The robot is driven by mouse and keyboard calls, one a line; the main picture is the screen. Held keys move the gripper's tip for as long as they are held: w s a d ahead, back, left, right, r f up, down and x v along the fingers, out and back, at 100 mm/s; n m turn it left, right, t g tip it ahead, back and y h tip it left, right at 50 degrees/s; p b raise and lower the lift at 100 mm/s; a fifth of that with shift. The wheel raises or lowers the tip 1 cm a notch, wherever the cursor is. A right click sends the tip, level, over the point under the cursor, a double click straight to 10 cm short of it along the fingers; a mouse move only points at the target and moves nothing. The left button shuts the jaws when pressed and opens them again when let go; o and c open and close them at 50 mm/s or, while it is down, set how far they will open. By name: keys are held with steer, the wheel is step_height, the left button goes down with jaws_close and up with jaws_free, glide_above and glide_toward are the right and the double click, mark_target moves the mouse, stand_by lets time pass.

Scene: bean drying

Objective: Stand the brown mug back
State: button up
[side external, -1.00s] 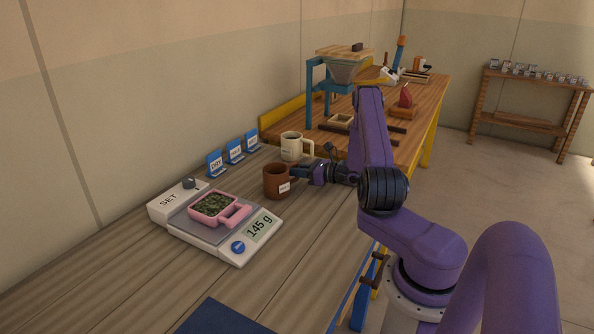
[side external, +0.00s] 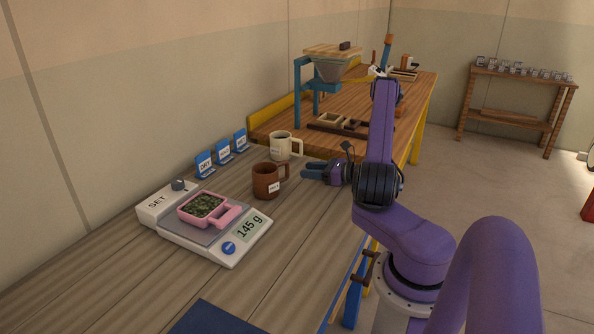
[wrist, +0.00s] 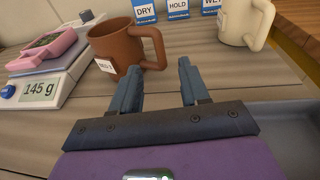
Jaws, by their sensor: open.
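The brown mug (side external: 266,181) stands upright on the grey wooden table, beside the right edge of the scale, with a small white label on its side. In the wrist view the brown mug (wrist: 118,48) is ahead and a little left, its handle pointing right. My gripper (side external: 306,170) is open and empty, to the right of the mug and apart from it. In the wrist view both fingers of my gripper (wrist: 160,80) show with bare table between them.
A scale (side external: 166,226) reading 145 g carries a pink scoop (side external: 222,215) of green beans. A cream mug (side external: 280,147) stands behind the brown one. Blue cards (side external: 223,151) marked DRY and HOLD line the wall side. Free table lies in front of my gripper.

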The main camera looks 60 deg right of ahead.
steer(key=s, duration=0.2)
steer(key=shift+s+d+r, duration=0.15)
steer(key=shift+s+r, duration=0.05)
steer(key=shift+s, duration=0.15)
steer(key=w+a+r+n+g+y, duration=0.3)
steer(key=a+n+g+y, duration=0.3)
steer(key=a, duration=0.5)
steer(key=w+a+r+n+g+y, duration=0.3)
steer(key=a+n+g+y, duration=0.1)
steer(key=a+n, duration=0.5)
steer(key=s+a+r+n+g, duration=0.25)
steer(key=a+n+g, duration=0.3)
steer(key=a, duration=0.45)
steer(key=s+a+r+n+h, duration=0.2)
steer(key=s+a+n+h, duration=0.3)
steer(key=s+n, duration=0.6)
steer(key=s+a+r+n+h, duration=0.3)
steer(key=s+a+n+h, duration=0.2)
steer(key=s+n, duration=0.6)
steer(key=shift+s+n+g+h, duration=0.15)
steer(key=shift+n+g+h, duration=0.4)
steer(key=shift+n, duration=1.9)
